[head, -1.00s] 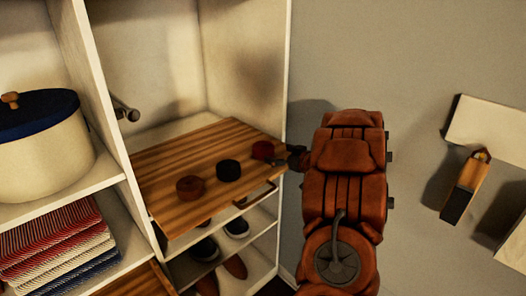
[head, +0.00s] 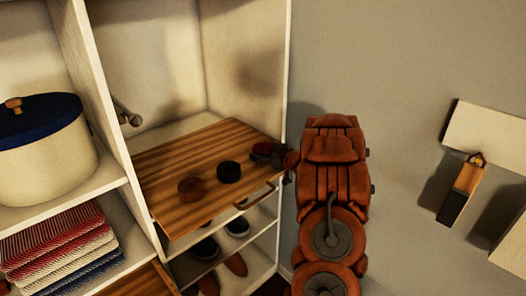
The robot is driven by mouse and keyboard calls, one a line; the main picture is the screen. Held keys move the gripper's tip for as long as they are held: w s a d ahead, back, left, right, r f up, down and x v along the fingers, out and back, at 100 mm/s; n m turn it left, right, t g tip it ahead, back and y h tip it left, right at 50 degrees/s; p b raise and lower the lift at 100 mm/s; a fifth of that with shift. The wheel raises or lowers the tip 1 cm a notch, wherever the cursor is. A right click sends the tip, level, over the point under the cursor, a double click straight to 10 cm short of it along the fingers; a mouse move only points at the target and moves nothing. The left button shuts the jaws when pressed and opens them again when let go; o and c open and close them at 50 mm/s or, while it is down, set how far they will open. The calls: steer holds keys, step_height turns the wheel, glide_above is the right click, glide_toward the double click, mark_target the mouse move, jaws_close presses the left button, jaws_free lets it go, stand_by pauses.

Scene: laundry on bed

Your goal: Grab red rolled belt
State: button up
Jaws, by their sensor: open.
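The red rolled belt (head: 261,148) lies near the right end of the pulled-out wooden shelf (head: 170,160) in the head view. My gripper (head: 266,154) is open at the belt, reaching in from the right edge of the shelf. Its dark fingers partly hide the belt. I cannot tell whether they touch it or sit around it. A black rolled belt (head: 229,172) lies just left of the gripper, and a brown rolled belt (head: 191,189) lies further left.
The white closet's upright panel (head: 287,60) stands close behind my gripper. A metal handle (head: 258,196) is on the shelf's front edge. Shoes (head: 237,227) stand below. A lidded pot (head: 42,160) and folded striped cloths (head: 60,245) are at left.

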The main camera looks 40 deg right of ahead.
steer(key=shift+c, duration=0.3)
steer(key=c, duration=1.1)
steer(key=shift+r, duration=0.1)
